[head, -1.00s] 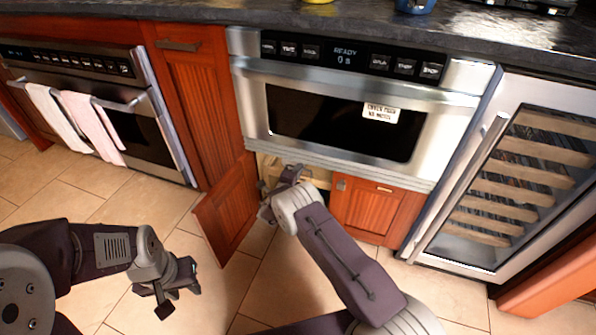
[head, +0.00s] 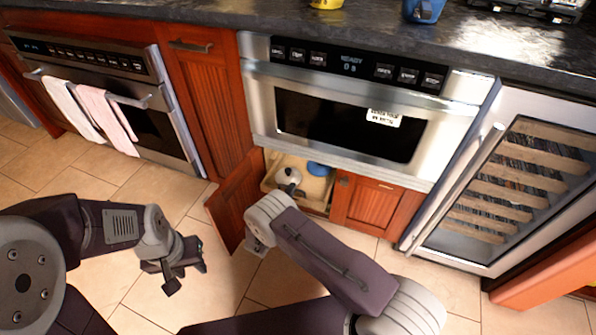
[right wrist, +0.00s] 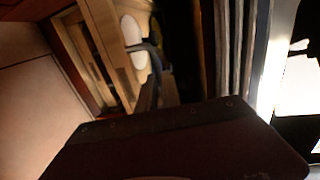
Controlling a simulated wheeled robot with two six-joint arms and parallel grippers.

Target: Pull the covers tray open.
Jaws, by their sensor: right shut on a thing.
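The covers tray (head: 316,205) is a light wooden pull-out in the low cabinet under the microwave drawer. It stands out of the opening, with a grey-white cover (head: 289,177) and a blue cover (head: 319,169) in it. The right wrist view shows its wood (right wrist: 98,45) and a white rounded cover (right wrist: 134,42) with a dark band. My right gripper (head: 257,242) is at the tray's front and shut on it; my wrist hides the fingertips and exact contact. My left gripper (head: 182,266) hangs empty over the floor, its jaw gap unclear.
The cabinet's left door (head: 235,202) stands open close to my right gripper; the right door (head: 372,204) is shut. The microwave drawer (head: 350,125) is shut above. An oven with towels (head: 108,112) stands left and a wine cooler (head: 495,190) right. Tiled floor is clear in front.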

